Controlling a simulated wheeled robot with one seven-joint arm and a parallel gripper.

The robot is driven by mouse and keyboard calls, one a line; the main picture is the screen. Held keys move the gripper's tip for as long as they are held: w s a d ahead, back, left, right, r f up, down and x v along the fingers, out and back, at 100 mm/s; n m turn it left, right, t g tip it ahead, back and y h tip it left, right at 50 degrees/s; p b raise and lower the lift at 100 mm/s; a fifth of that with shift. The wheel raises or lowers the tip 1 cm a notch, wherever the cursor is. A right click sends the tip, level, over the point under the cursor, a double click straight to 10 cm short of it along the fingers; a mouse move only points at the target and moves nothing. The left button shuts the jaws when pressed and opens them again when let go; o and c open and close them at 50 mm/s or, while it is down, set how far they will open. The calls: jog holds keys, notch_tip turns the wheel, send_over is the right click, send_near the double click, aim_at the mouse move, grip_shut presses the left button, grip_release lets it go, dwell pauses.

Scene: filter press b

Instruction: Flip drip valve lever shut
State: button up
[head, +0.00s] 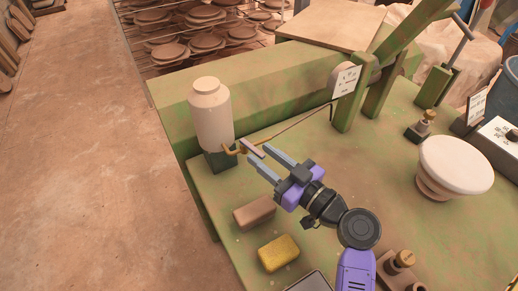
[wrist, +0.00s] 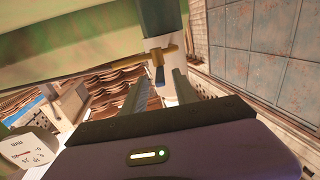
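A pale capped bottle (head: 210,116) stands on a dark base (head: 219,161) at the left end of the green bench. A brass drip valve (head: 232,151) sticks out low on its right side; the brass also shows in the wrist view (wrist: 146,57). The valve's small lever (head: 252,149) shows beside the fingertips, and as a short dark blue piece in the wrist view (wrist: 160,76). My gripper (head: 259,151) is open, its two fingers apart and pointing at the valve. The lever appears between the fingertips (wrist: 162,78); contact cannot be told.
A brown block (head: 254,212) and a yellow sponge (head: 279,253) lie on the bench below my gripper. A thin rod (head: 300,121) runs from near the valve to a round gauge (head: 345,80). A white bowl-shaped piece (head: 455,165) stands at right.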

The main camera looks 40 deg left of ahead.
aim_at(252, 148)
jog(key=shift+w+a, duration=0.15)
jog(key=shift+a, duration=1)
grip_shut()
dwell(0.6)
